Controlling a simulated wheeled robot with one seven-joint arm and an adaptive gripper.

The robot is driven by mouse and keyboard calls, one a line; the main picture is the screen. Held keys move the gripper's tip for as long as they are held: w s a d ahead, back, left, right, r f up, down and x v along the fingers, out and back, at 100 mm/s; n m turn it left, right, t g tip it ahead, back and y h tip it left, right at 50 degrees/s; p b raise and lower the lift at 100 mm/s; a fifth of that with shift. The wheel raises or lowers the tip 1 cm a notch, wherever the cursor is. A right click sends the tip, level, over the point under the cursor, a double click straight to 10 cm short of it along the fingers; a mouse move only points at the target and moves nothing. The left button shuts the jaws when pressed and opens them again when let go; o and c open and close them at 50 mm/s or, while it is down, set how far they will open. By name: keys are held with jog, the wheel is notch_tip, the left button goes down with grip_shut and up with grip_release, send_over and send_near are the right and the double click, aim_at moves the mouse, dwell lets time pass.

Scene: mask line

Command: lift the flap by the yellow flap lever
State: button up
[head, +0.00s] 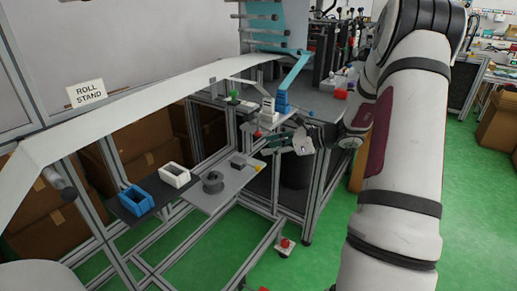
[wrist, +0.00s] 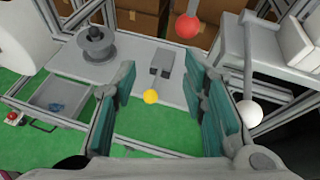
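The yellow flap lever knob (wrist: 151,96) shows in the wrist view at the near edge of a grey flat panel (wrist: 130,62), which looks like the flap. In the head view the yellow knob (head: 259,167) is at the panel's right end, and the panel (head: 215,198) lies roughly level. My gripper (wrist: 160,82) is open and empty, its teal finger pads on both sides of the knob in the picture. In the head view my gripper (head: 285,146) is above and right of the knob, apart from it.
A dark spool (wrist: 96,44) and a small grey block (wrist: 162,63) stand on the panel. A red ball (wrist: 188,26) and a white ball (wrist: 249,113) on a rod are near my right finger. Blue (head: 136,200) and white (head: 174,176) bins sit left of the panel.

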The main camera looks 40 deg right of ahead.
jog(key=shift+v, duration=2.15)
